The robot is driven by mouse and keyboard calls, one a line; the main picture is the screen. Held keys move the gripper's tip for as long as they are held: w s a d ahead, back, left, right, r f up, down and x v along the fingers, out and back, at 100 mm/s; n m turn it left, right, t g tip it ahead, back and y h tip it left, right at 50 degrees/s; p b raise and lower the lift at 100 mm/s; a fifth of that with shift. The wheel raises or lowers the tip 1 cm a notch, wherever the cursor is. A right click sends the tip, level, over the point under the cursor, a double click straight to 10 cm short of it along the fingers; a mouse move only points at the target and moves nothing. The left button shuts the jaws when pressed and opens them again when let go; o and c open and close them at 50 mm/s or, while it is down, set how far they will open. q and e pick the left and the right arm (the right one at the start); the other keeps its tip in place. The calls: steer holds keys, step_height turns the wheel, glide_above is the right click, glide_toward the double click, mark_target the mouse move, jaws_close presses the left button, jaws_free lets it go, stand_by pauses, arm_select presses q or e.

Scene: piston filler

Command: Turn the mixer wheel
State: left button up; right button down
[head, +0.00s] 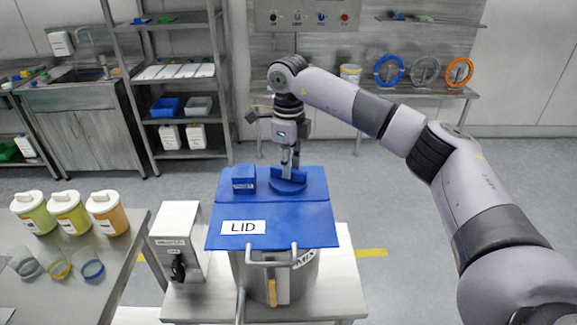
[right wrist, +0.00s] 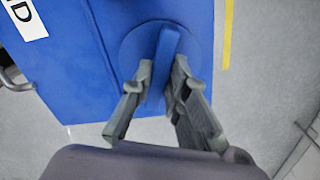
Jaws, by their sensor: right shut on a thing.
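The mixer wheel (head: 288,186) is a round blue disc with a raised bar across it, on top of the blue lid at its back right. My right gripper (head: 290,166) points down onto it. In the right wrist view the wheel (right wrist: 133,50) shows beneath the fingers, and my right gripper (right wrist: 160,82) is shut on its raised bar, one finger on each side. The blue lid (head: 285,212), labelled LID, covers a metal pot (head: 315,268) marked MIX. My left gripper is not in view.
A small blue block (head: 243,178) with a label stands on the lid left of the wheel. A grey box with a black knob (head: 178,268) is left of the pot. Lidded jars (head: 68,212) and cups stand on the left table. Shelves are behind.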

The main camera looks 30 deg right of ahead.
steer(key=shift+r+n, duration=0.1)
steer(key=shift+n, duration=2.1)
steer(key=c, duration=1.6)
jaws_free()
steer(key=shift+o, duration=0.2)
step_height(320, 180, up, 12)
